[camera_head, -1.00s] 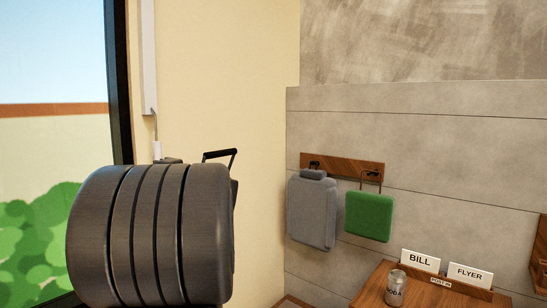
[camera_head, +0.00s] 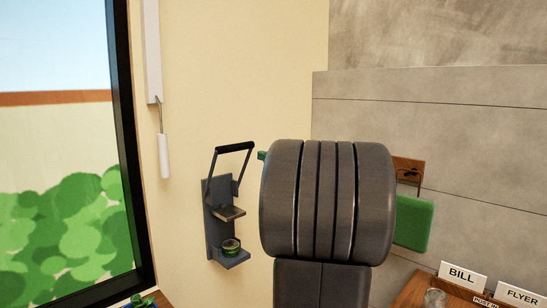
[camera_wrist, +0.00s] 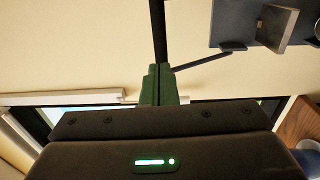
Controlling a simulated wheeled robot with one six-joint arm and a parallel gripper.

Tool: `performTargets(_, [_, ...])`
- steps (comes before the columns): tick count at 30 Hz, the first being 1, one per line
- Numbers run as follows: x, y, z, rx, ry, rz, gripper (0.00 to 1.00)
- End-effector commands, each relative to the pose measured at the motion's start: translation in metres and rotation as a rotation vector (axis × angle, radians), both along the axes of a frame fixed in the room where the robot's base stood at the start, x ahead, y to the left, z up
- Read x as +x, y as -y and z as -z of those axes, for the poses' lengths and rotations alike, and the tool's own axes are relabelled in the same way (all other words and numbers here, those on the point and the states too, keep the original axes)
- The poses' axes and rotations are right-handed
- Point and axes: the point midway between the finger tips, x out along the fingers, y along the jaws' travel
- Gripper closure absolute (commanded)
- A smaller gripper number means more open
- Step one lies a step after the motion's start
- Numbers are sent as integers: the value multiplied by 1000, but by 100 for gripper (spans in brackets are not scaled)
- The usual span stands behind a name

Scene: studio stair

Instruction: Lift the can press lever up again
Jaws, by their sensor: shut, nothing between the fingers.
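The can press (camera_head: 214,225) is a dark grey wall bracket left of my arm in the head view. Its lever (camera_head: 236,148), with a black grip bar, stands raised above the bracket. My gripper (camera_head: 262,155) shows only a green tip, right of the lever. In the wrist view my green fingers (camera_wrist: 159,72) are shut and empty, with the black lever bar (camera_wrist: 158,30) close at their tips; contact cannot be told. The press (camera_wrist: 232,25) is at upper right.
A window with a dark frame (camera_head: 128,150) is at left, with a white hanging blind handle (camera_head: 163,155) beside it. A green hanging pad (camera_head: 414,224) is partly behind my arm. BILL (camera_head: 461,276) and FLYER signs and a soda can (camera_head: 435,298) stand at lower right.

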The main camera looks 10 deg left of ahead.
Motion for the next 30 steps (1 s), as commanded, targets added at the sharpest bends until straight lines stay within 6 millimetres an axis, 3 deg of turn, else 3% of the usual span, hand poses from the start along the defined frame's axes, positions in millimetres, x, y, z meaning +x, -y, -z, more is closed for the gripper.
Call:
performTargets(6, [29,-39,-4,0,-1,-4,100])
performTargets(12, [48,-62,-5,1,-1,-2,100])
performTargets(30, [58,-74,-8,0,0,-1,100])
